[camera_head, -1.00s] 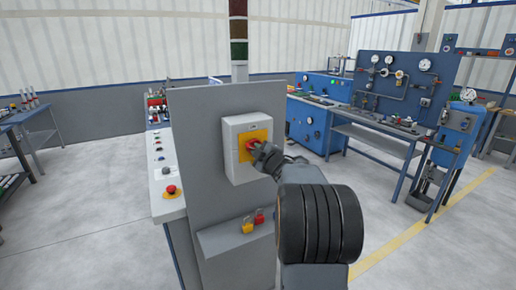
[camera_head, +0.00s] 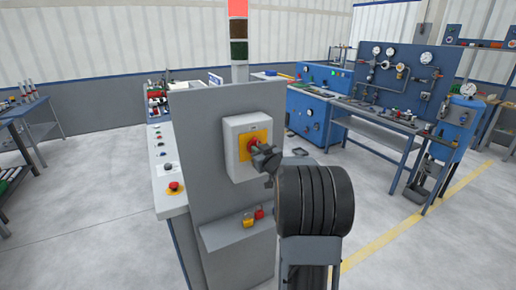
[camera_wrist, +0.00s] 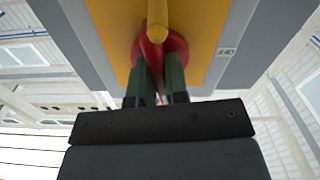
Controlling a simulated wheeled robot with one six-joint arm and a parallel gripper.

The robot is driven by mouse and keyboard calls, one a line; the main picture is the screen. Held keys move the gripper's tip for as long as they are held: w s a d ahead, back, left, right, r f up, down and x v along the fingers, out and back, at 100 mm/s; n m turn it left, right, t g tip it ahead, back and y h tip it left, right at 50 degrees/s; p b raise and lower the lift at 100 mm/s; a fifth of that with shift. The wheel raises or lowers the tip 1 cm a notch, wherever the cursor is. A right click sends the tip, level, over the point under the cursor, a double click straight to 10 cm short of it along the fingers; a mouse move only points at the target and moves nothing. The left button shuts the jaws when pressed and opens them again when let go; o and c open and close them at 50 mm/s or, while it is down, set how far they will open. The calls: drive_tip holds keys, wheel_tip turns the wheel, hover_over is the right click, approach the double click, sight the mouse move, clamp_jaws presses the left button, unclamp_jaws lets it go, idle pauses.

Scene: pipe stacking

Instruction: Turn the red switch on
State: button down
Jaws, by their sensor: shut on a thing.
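The red switch (camera_head: 252,144) sits on a yellow plate (camera_head: 246,152) on the front of a light grey box (camera_head: 232,168), fixed to a grey cabinet panel. In the wrist view the red switch (camera_wrist: 160,48) is between the two dark green fingers of my gripper (camera_wrist: 160,88), with the yellow plate (camera_wrist: 105,22) behind it. My gripper (camera_head: 258,150) is shut on the red switch. My wrist covers part of the switch in the head view. The signal tower's red top light (camera_head: 238,9) is lit.
A ledge below the box holds a yellow and a red padlock (camera_head: 259,213). A console (camera_head: 170,200) with buttons and a red emergency stop (camera_head: 174,187) is at left. Blue workbenches (camera_head: 375,138) stand at right. The floor between is clear.

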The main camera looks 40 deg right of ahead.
drive_tip(key=shift+m+p, duration=0.35)
drive_tip(key=shift+m, duration=0.55)
drive_tip(key=c, duration=1.1)
unclamp_jaws()
drive_tip(key=shift+s, duration=0.1)
drive_tip(key=s, duration=0.4)
drive_tip(key=s+a+b, duration=0.1)
drive_tip(key=s, duration=0.4)
drive_tip(key=s+a+b, duration=0.1)
drive_tip(key=s, duration=0.3)
drive_tip(key=shift+s, duration=0.25)
